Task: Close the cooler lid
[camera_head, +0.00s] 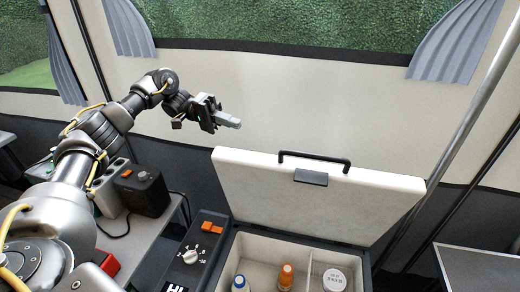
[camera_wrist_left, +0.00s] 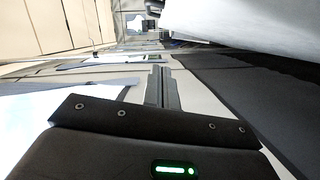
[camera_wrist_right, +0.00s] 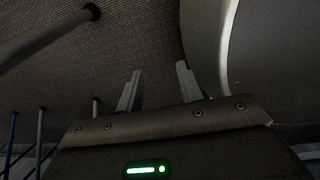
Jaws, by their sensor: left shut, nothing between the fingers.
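The cooler lid (camera_head: 320,205) stands raised and tilted back from the cooler (camera_head: 218,262), with its pale inner side facing me. A black handle (camera_head: 314,157) shows at its top edge. My left gripper (camera_head: 236,123) is above and to the left of the lid's top left corner, apart from it. Its fingers are shut together and empty, as the left wrist view (camera_wrist_left: 162,84) also shows. My right gripper is out of the head view. In the right wrist view its fingers (camera_wrist_right: 158,85) stand apart with nothing between them.
Several containers, including an orange-capped bottle (camera_head: 286,275) and a white-lidded jar (camera_head: 334,280), stand inside the cooler. A black box (camera_head: 146,192) is on the table to the left. A grey pole (camera_head: 445,155) and a table (camera_head: 480,262) are at right.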

